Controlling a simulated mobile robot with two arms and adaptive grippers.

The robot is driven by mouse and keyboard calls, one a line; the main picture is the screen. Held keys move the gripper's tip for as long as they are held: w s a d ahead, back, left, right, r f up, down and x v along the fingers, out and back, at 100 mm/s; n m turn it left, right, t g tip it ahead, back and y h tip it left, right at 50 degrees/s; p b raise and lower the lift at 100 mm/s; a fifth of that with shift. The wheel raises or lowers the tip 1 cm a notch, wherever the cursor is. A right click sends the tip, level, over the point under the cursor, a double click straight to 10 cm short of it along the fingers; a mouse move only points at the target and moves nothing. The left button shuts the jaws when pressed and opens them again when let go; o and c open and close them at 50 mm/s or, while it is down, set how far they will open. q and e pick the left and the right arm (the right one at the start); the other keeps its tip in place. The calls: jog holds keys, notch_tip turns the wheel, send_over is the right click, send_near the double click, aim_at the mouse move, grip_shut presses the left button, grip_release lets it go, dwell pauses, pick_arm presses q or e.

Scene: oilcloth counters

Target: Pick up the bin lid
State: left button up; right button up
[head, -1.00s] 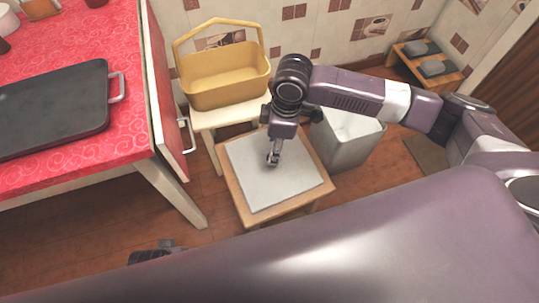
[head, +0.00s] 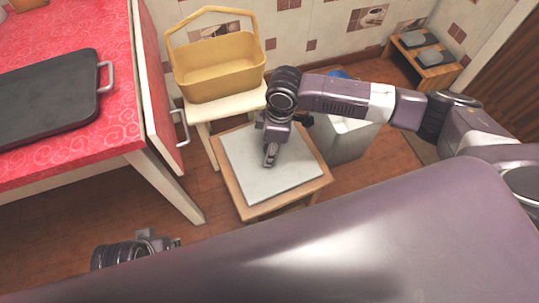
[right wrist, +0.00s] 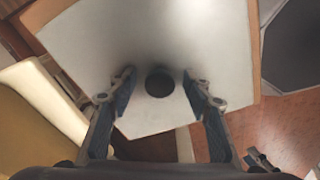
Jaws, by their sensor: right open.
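The bin lid (head: 295,180) is a flat pale grey square lying on a small wooden stool (head: 262,208). In the right wrist view the lid (right wrist: 125,50) has a dark round spot (right wrist: 160,82), which looks like its knob. My right gripper (head: 270,160) is over the lid in the head view. In the right wrist view my right gripper (right wrist: 160,95) is open, with one finger on each side of the dark spot. I see no contact.
A grey bin (head: 352,140) stands behind the stool, partly covered by my right arm. A yellow basket (head: 215,72) sits on a cream stool (head: 200,113). A red counter (head: 60,150) with a dark tray (head: 45,100) is at the left. A wooden rack (head: 425,58) stands back right.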

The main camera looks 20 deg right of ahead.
grip_shut()
dwell(0.3)
jog(key=shift+r, duration=0.15)
